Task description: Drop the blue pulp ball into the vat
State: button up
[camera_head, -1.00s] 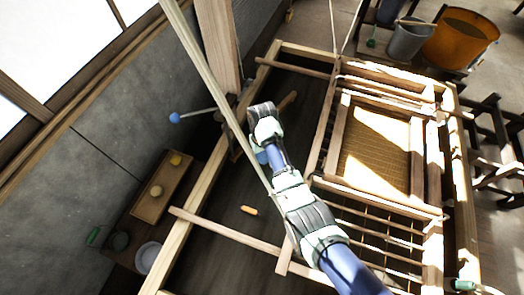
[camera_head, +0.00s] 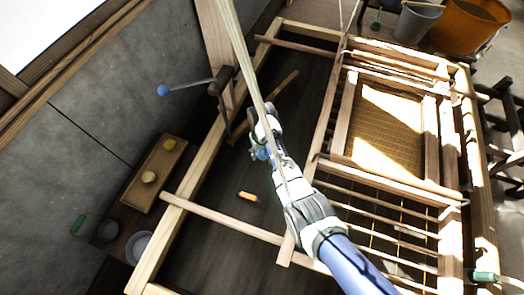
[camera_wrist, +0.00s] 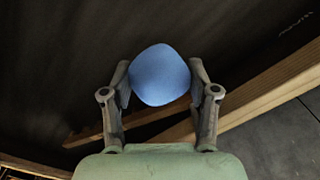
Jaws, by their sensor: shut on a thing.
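The blue pulp ball (camera_wrist: 160,75) sits between the two fingers of my gripper (camera_wrist: 160,88) in the wrist view, with a finger on each side. In the head view a little of the ball (camera_head: 262,154) shows by my gripper (camera_head: 266,148), partly hidden by the hand. My gripper is shut on the ball. The vat (camera_head: 190,172) is a large wooden-framed trough with a dark inside. The gripper and ball hang over that dark area, near its left wooden rim. How high they are above it is hard to tell.
A slatted rack with a mould (camera_head: 385,130) covers the vat's right part. A pole (camera_head: 240,50) passes close by my gripper. A blue-knobbed lever (camera_head: 163,90) and a post stand behind. A short orange stick (camera_head: 248,197) lies in the dark area. A tray (camera_head: 152,172) sits left.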

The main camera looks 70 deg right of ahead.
notch_tip(320, 180, down, 6)
jog(key=b, duration=0.5)
jog(key=shift+r, duration=0.25)
jog(key=o, duration=1.3)
notch_tip(320, 180, up, 8)
jog(key=shift+f, duration=0.2)
dwell(0.8)
